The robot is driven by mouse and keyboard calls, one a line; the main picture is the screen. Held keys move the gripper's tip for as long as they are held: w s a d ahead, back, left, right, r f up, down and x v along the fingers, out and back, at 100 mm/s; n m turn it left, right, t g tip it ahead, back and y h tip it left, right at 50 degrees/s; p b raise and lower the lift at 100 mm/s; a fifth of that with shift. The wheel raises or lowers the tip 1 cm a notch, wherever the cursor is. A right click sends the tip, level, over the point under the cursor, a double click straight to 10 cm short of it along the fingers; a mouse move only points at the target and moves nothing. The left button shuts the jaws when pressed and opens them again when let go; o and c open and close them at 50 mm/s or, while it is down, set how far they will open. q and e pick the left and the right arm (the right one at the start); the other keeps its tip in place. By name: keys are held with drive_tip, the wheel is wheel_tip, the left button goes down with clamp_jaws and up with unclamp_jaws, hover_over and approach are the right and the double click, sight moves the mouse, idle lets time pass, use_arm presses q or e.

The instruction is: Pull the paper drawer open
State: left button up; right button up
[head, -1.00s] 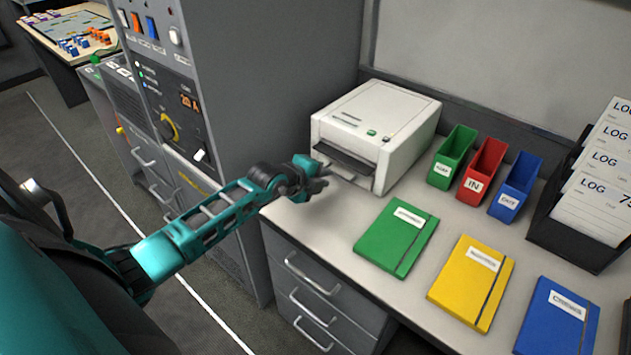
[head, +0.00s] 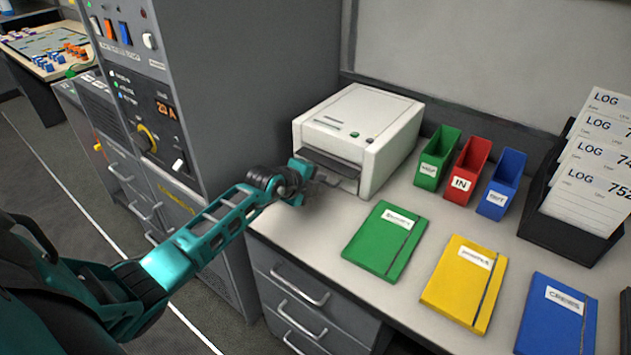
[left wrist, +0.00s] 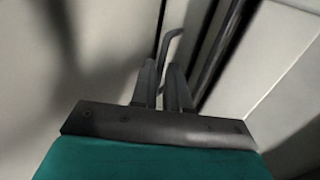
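The white printer (head: 375,130) stands on the counter against the grey cabinet. Its paper drawer (head: 347,181) is low in the front, below a dark slot; I cannot tell whether it is out at all. My left gripper (head: 308,183) is at the drawer's front. In the left wrist view, the drawer handle (left wrist: 171,44), a bent grey bar, runs down between the fingers of my left gripper (left wrist: 162,72). The fingers are close together and look shut on the bar. The head view shows little of the fingertips. My right gripper is not in view.
Green, red and blue bins (head: 467,172) stand right of the printer, with a black rack of log cards (head: 570,238) beyond. Green (head: 385,240), yellow (head: 463,283) and blue folders lie on the counter (head: 325,225). The tall grey cabinet (head: 260,80) is close on the left.

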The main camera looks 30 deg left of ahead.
use_arm(q)
clamp_jaws()
drive_tip(key=shift+s+r+p, duration=0.1)
drive_tip(key=shift+s+p, duration=0.7)
drive_tip(key=shift+p, duration=0.05)
drive_tip(key=s+p, duration=0.3)
drive_tip(key=shift+s+a, duration=0.2)
drive_tip(key=shift+s+a+p, duration=0.1)
drive_tip(key=shift+s+p, duration=0.45)
drive_tip(key=shift+s, duration=0.75)
drive_tip(key=shift+s+f, duration=0.2)
drive_tip(key=shift+s, duration=0.9)
